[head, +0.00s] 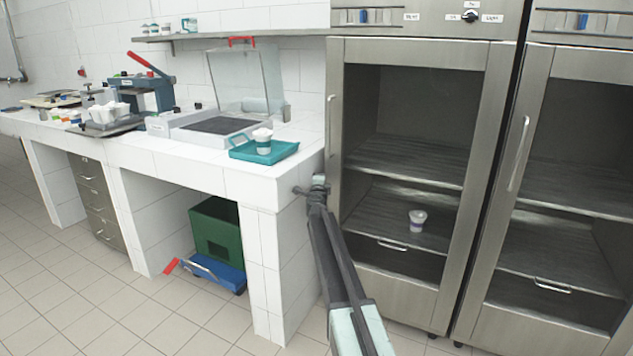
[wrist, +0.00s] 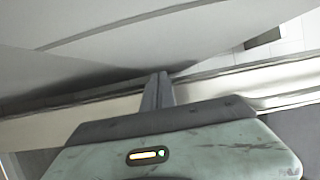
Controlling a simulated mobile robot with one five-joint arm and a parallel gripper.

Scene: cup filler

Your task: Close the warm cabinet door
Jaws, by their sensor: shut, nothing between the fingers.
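The left steel cabinet (head: 400,328) has a framed glass door with a vertical bar handle (head: 331,125) on its left side. The door looks flush with the cabinet front, but I cannot tell whether a small gap is left. A white cup (head: 417,220) stands inside on a lower shelf. My gripper (head: 312,188) is shut and empty, by the door's left edge, below the handle and near the counter's corner. In the wrist view the closed fingers (wrist: 159,88) point at a pale metal edge; contact is unclear.
A tiled counter (head: 235,185) stands close to the left of my gripper, with a teal tray (head: 285,152) holding a cup (head: 262,140) near its edge. A second steel cabinet (head: 540,318) stands at right. Tiled floor (head: 110,310) is free at front left.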

